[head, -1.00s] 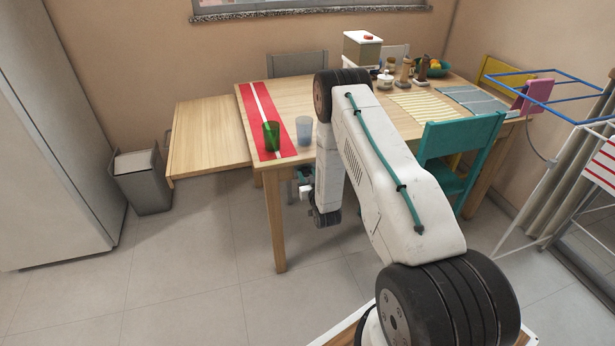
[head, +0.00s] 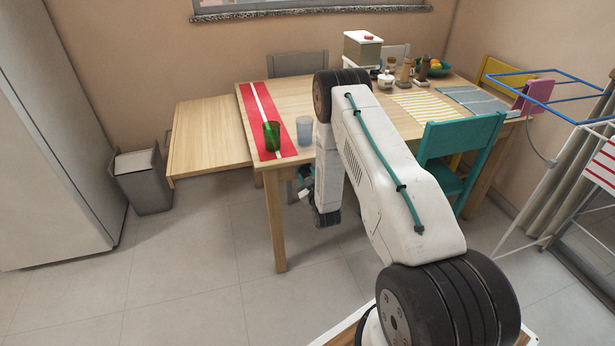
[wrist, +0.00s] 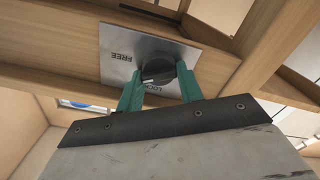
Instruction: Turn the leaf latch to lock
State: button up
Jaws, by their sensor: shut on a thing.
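The leaf latch is a round black knob (wrist: 160,71) on a metal plate (wrist: 118,45) marked FREE and LOCK, fixed under the wooden table. The teal fingers of my gripper (wrist: 161,84) are shut on the knob, one on each side. A pale mark on the knob points to the lower left in the wrist view, towards the side between the two words; its exact setting is hard to read. The light wood leaf (head: 208,138) extends from the left end of the table (head: 345,131). In the head view, my gripper is small below the tabletop, and the latch is hidden.
A teal chair (head: 462,140) is at the right front. A grey bin (head: 143,182) stands left of the leaf. Floor in front is clear.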

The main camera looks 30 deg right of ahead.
jog(key=n, duration=0.6)
jog(key=shift+a+f+n, duration=0.1)
jog(key=shift+f+n, duration=0.05)
jog(key=shift+n, duration=0.15)
jog(key=n, duration=0.5)
jog(key=shift+f+n, duration=0.1)
jog(key=shift+n, duration=0.2)
jog(key=o, duration=1)
jog(key=shift+s, duration=0.1)
jog(key=v, duration=0.7)
jog(key=shift+s+a, duration=0.15)
jog(key=shift+s, duration=0.15)
